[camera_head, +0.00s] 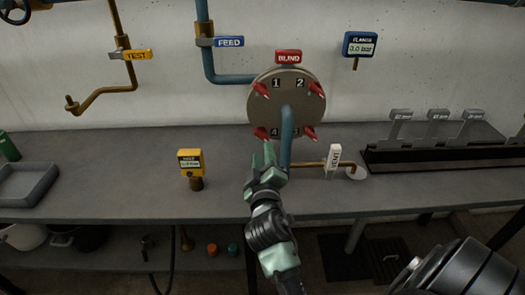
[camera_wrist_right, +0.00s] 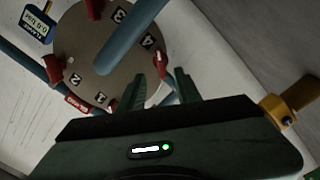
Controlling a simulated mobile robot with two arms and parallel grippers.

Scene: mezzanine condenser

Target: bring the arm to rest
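My right gripper (camera_head: 268,150) is in front of the lower left part of the round flange plate (camera_head: 262,98), just below the red lever (camera_head: 261,132) by number 4. In the right wrist view its two fingers (camera_wrist_right: 170,88) stand apart, with a gap between them. A red lever (camera_wrist_right: 162,92) shows right by the fingertips; I cannot tell whether they touch it. The plate (camera_wrist_right: 85,45) fills the upper left of that view, with numbers and red levers. My left gripper is not in view.
A blue pipe (camera_head: 287,130) runs down from the plate beside my gripper. A white VENT tag (camera_head: 334,157) and brass pipe are to the right. A yellow gauge (camera_head: 190,162) stands on the grey bench (camera_head: 120,180) at left. The bench between them is mostly clear.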

